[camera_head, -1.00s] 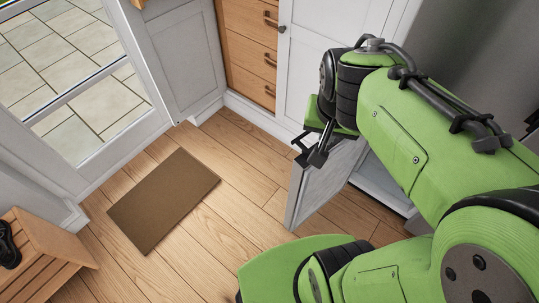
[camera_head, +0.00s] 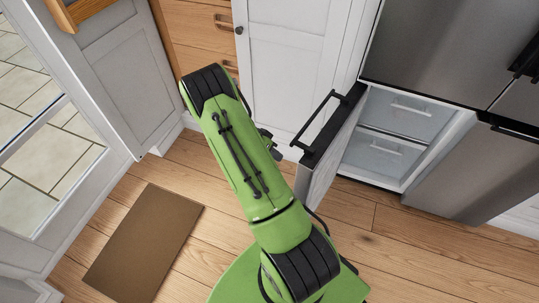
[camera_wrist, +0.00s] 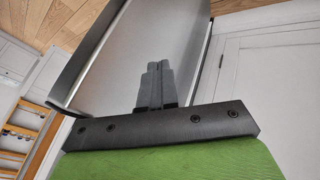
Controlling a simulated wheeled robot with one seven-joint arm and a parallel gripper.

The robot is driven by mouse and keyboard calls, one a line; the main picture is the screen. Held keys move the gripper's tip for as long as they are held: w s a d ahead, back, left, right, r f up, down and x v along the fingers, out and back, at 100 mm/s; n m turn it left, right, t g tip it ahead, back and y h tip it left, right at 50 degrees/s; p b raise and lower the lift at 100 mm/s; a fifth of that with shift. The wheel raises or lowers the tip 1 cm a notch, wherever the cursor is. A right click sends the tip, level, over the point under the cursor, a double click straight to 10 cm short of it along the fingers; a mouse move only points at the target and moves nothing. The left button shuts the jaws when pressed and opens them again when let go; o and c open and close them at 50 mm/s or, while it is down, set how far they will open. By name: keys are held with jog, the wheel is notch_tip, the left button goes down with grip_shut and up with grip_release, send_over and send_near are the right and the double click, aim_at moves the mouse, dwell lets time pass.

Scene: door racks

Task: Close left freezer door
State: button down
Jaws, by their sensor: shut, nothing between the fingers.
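The left freezer door (camera_head: 328,160) stands wide open in the head view, a narrow panel swung out into the room. Its black bar handle (camera_head: 318,118) is on the side facing left. The open freezer compartment (camera_head: 398,182) with pale drawers shows right of it. My gripper (camera_wrist: 155,68) is shut and empty in the wrist view, its fingers together in front of a large grey panel (camera_wrist: 190,28) that looks like the freezer door; contact cannot be told. In the head view my gripper is mostly hidden behind my green arm, left of the handle.
A stainless fridge door (camera_head: 440,50) is above the compartment and another steel door (camera_head: 470,170) is to its right, both shut. A white cabinet (camera_head: 290,60) stands behind my arm. A brown mat (camera_head: 145,240) lies left. Wooden floor (camera_head: 420,250) is clear at the lower right.

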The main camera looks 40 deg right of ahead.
jog(key=s+d+f+b, duration=0.1)
jog(key=s+d+f, duration=0.2)
jog(key=s, duration=0.3)
jog(key=shift+f+b, duration=0.35)
jog(key=shift+f, duration=0.25)
